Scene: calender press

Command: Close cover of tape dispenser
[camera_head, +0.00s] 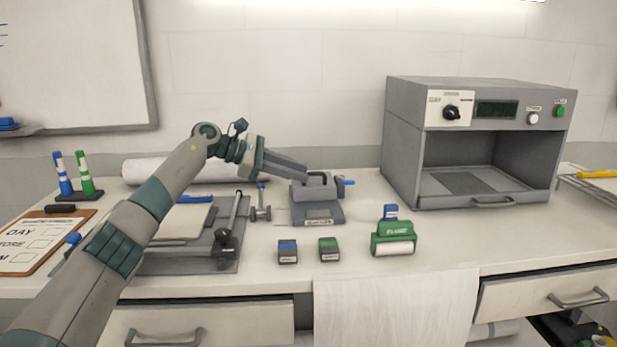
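A grey bench device (318,213) with a labelled front, a raised body with a dark handle-like loop on top, and a blue part at its right side stands near the middle of the counter. It may be the tape dispenser; its label is too small to read, and I cannot tell how far its cover is open. My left gripper (303,174) reaches in from the left, its fingertips at the upper left of this device. Contact and finger gap are unclear. A green unit with a white roll (393,240) stands to the right, in front. My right gripper is out of view.
Two small dark boxes, one blue-marked (288,252) and one green-marked (329,250), lie in front. A grey board with a lever (226,245) lies under my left arm. A large grey oven-like machine (400,135) stands at right. Some counter in front is free.

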